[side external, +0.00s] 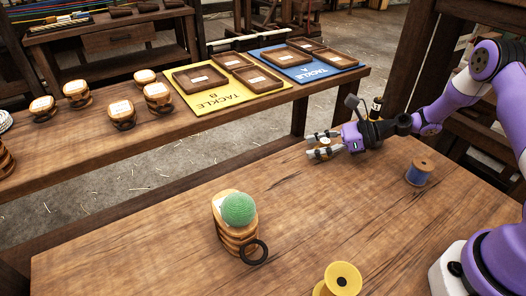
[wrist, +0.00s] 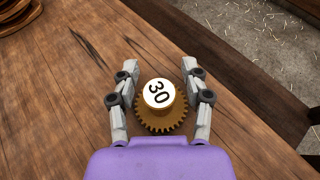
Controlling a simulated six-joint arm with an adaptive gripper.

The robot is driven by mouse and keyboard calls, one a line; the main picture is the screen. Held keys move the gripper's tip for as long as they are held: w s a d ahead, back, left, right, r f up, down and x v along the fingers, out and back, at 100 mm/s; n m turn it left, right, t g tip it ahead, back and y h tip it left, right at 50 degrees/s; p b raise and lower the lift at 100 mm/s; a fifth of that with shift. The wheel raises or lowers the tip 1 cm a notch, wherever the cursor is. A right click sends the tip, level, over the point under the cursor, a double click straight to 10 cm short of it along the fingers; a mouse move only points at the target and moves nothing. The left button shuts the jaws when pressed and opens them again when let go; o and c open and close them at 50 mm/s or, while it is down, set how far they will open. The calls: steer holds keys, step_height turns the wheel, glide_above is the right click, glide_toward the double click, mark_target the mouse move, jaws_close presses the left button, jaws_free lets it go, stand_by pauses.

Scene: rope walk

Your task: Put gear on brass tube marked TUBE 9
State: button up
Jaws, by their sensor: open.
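A toothed brass-brown gear (wrist: 160,122) has a raised hub with a white cap reading 30 (wrist: 158,93). In the wrist view it lies between the two fingers of my gripper (wrist: 160,95), which are open with one finger on either side. I cannot tell whether the fingers touch it. In the side external view my gripper (side external: 322,147) is low at the far edge of the near bench, with the gear (side external: 323,153) small and partly hidden between the fingers. I see no tube that I can read as TUBE 9.
A green ball (side external: 238,209) sits on a wooden block beside a black ring (side external: 254,252). A yellow spool (side external: 342,278) and a blue-wound spool (side external: 418,173) stand on the near bench. The far bench holds labelled wooden blocks, a yellow TACKLE B mat (side external: 214,103) and a blue TACKLE A mat (side external: 318,72).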

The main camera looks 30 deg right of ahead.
jaws_close()
stand_by(0.6)
